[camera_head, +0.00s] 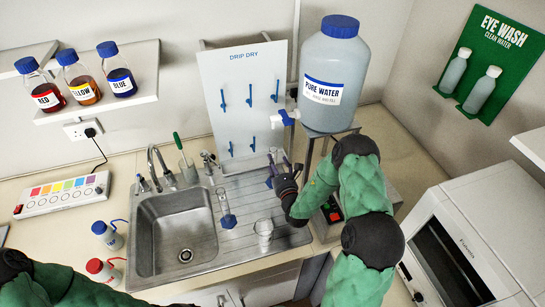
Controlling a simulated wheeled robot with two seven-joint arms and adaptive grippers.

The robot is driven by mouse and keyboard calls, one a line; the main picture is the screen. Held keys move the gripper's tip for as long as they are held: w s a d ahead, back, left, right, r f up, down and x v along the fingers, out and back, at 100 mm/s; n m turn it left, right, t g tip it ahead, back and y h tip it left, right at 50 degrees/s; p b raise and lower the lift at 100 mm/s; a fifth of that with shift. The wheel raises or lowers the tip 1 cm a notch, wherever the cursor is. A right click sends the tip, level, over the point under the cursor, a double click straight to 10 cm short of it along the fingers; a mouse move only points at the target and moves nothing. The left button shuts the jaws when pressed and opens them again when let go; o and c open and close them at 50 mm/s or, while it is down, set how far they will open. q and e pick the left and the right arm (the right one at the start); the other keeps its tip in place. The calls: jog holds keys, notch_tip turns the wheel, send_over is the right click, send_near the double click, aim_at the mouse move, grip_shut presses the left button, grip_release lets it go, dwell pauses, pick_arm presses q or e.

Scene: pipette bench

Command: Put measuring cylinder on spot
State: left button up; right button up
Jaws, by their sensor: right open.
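A clear measuring cylinder with a blue foot (227,220) stands on the ribbed steel drainboard (245,208), just right of the sink basin. My right gripper (277,172) is open at the back right of the drainboard, below the drip board. A slim clear and blue piece shows close by its fingers; its shape is partly hidden, and I cannot tell whether they touch it. I cannot make out a marked spot. My left arm crosses the bottom left corner, with its gripper out of view.
A clear beaker (264,232) stands near the drainboard's front edge. The sink basin (176,238) and tap (160,165) are left. The pure water tank (334,75) stands on a frame behind my right arm. Wash bottles (104,235) stand left, a white machine (465,245) right.

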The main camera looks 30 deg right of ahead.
jog(key=v, duration=0.6)
jog(key=shift+s, duration=0.25)
